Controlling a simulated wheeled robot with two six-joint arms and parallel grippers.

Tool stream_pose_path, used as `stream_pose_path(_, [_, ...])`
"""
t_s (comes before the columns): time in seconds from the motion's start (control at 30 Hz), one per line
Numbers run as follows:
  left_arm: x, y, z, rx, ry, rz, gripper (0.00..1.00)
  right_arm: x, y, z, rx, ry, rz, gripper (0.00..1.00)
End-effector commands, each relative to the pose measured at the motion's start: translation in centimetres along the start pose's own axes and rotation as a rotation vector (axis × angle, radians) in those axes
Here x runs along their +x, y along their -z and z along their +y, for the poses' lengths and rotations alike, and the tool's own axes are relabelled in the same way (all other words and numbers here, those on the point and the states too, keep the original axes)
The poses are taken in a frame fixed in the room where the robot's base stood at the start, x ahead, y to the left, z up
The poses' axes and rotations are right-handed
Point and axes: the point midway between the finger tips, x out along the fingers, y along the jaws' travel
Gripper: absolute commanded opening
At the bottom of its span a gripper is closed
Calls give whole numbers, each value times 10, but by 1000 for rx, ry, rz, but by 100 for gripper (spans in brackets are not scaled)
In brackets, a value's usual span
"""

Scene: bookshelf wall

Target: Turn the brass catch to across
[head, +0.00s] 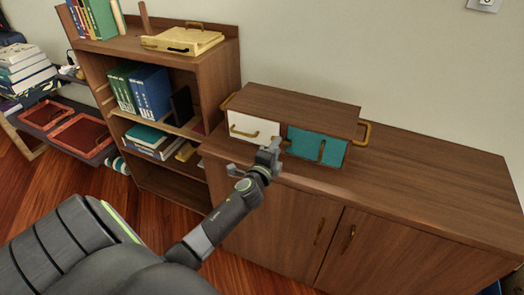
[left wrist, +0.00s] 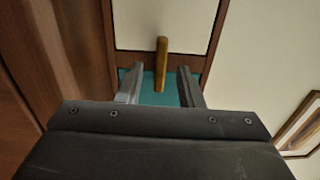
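A small wooden cabinet (head: 300,103) with a white front (head: 243,124) on the left and a teal front (head: 310,146) on the right stands on the sideboard. A brass catch (left wrist: 161,66) shows in the left wrist view, over the strip between the white and teal fronts. In the head view only a bit of it (head: 286,143) shows beside my gripper. My left gripper (head: 270,152) is open in front of the cabinet. In the wrist view its fingers (left wrist: 160,86) stand on either side of the catch, with gaps. My right gripper is not in view.
The white front has a brass handle (head: 243,131), and the teal front has an upright one (head: 321,150). Brass side handles stick out, one at the right (head: 364,132). A bookshelf (head: 213,75) stands to the left. The sideboard top (head: 430,185) is clear to the right.

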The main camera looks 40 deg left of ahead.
Motion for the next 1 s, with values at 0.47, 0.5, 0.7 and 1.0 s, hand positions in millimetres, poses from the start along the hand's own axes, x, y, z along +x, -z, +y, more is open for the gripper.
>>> stream_pose_path(0.47, [-104,0,2,-2,-4,-2,34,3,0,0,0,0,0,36])
stream_pose_path(0.5, [-113,0,2,-1,-4,-2,34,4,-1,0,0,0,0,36])
stream_pose_path(0.7, [-144,0,2,-1,-3,-1,34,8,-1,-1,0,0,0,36])
stream_pose_path(1.0, [-158,0,0,1,-2,-1,34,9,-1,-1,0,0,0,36])
